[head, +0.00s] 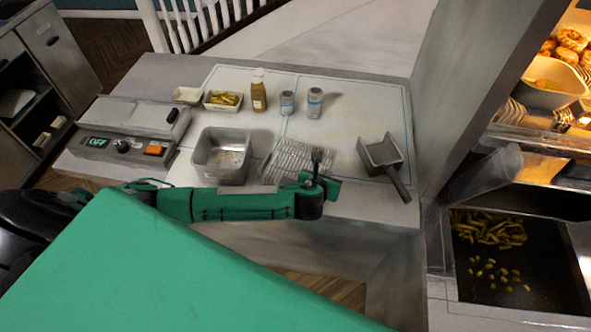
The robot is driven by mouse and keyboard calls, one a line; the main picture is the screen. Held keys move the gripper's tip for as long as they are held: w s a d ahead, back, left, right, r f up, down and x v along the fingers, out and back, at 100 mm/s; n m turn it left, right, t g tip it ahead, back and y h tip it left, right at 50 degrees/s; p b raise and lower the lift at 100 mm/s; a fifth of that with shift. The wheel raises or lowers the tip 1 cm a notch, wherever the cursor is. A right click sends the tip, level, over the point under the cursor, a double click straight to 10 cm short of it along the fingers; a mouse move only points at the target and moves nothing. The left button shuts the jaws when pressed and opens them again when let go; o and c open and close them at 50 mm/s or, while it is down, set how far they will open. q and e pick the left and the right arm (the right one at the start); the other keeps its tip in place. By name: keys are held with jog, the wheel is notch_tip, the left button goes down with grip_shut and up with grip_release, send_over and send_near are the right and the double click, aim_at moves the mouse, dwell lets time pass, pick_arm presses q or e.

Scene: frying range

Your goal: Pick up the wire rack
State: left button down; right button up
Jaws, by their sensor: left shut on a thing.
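The wire rack (290,159) is a small grid of thin metal bars at the middle of the counter, in the head view. It lies between a steel pan and a scoop. My left gripper (317,168) is at the rack's right edge and is shut on it. The gripper and wrist cover the rack's near right part. I cannot tell whether the rack touches the counter. My right gripper is not in view.
A square steel pan (222,157) stands left of the rack, and a scoop (381,155) lies to its right. Behind are a sauce bottle (258,91), two shakers (314,102) and a tray of fries (222,99). A control unit (124,143) reads OFF.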

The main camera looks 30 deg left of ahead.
pick_arm(q)
jog(key=shift+w+r, duration=0.1)
dwell(0.4)
notch_tip(320, 180, up, 19)
jog(key=b, duration=0.4)
jog(key=s+a+f+m+h+b, duration=0.1)
jog(key=s+a+f+b, duration=0.1)
jog(key=a+f+b, duration=0.4)
jog(key=s+d+r+p, duration=0.1)
jog(key=s+r+p, duration=0.1)
jog(key=s, duration=0.3)
jog(key=w+d+r+n+y+p, duration=0.1)
jog(key=w+d+r+p, duration=0.2)
jog(key=w+d+r, duration=0.2)
jog(key=shift+w+p, duration=0.4)
jog(key=shift+w, duration=0.55)
